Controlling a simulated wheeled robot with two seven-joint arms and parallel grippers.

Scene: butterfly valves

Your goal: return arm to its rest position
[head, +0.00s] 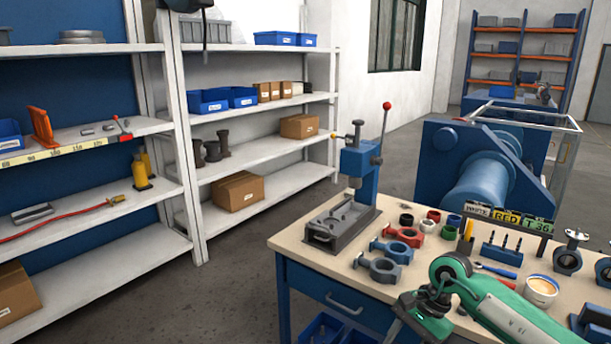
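My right arm (500,308), green and white, comes in from the lower right over the front of the workbench (316,258). It bends at a green joint, and its dark and green end (424,312) points down at the bench's front edge. I cannot make out fingertips there, so whether the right gripper is open or shut is unclear. No held object shows at it.
On the bench stand a blue press (361,165), red (404,236) and blue-grey (384,268) valve bodies, coloured rings, a white tub (541,290) and a label sign (507,217). Metal shelves (262,150) stand at left. The floor (225,268) between is clear.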

